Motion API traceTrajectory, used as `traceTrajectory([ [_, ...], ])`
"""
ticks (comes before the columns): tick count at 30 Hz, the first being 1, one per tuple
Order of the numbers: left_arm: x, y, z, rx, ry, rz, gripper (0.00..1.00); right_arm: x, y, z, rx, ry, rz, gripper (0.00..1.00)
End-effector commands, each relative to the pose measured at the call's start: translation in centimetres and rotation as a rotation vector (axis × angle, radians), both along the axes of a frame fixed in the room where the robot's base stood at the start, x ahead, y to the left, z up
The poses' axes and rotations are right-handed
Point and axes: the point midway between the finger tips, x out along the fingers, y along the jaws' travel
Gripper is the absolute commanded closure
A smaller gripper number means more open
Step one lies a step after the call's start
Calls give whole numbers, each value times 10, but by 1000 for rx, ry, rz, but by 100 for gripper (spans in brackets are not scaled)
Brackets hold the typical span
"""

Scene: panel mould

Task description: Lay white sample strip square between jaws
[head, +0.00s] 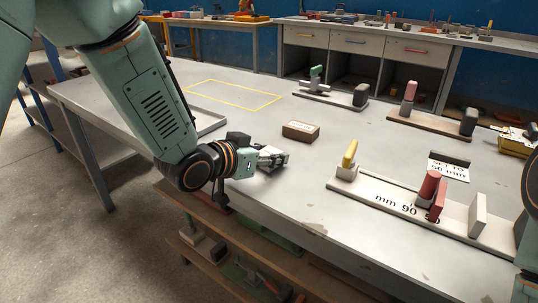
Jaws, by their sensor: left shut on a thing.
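My left gripper (272,157) is low over the near edge of the grey table. It is shut on a small pale piece, seemingly the white sample strip, mostly hidden by the fingers. A long pale fixture (378,198) marked "mm 90" lies at right. On it stand a block with a yellow upright piece (350,153), a red cylinder (429,185), a red plate (438,202) and a white plate (477,215). The gripper is left of this fixture and apart from it. Part of my right arm shows at the right edge; its gripper is out of view.
A brown block (300,131) lies just beyond my left gripper. Two similar fixtures (331,95) (430,120) stand farther back. A card (448,169) reads "50 mm". A yellow outline (233,94) marks clear table at back left. A shallow tray (208,122) is partly behind my arm.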

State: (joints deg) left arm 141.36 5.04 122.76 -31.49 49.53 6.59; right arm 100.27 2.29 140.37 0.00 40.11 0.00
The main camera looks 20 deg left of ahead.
Motion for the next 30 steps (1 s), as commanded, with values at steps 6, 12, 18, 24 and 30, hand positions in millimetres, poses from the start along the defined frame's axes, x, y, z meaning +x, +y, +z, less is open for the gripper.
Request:
traceTrajectory([
  [6, 0, 0, -4, 0, 1, 0, 52, 0, 0, -2, 0, 0, 0, 42],
  [12, 0, 0, -4, 0, 1, 0, 36, 0, 0, -1, 0, 0, 0, 42],
  [18, 0, 0, -4, 0, 1, 0, 36, 0, 0, -2, 0, 0, 0, 42],
  [24, 0, 0, -5, 0, 0, 0, 36, 0, 0, -6, 0, 0, 0, 42],
  [30, -22, 10, 10, -8, 3, 3, 36, 0, 0, 5, 0, 0, 0, 42],
])
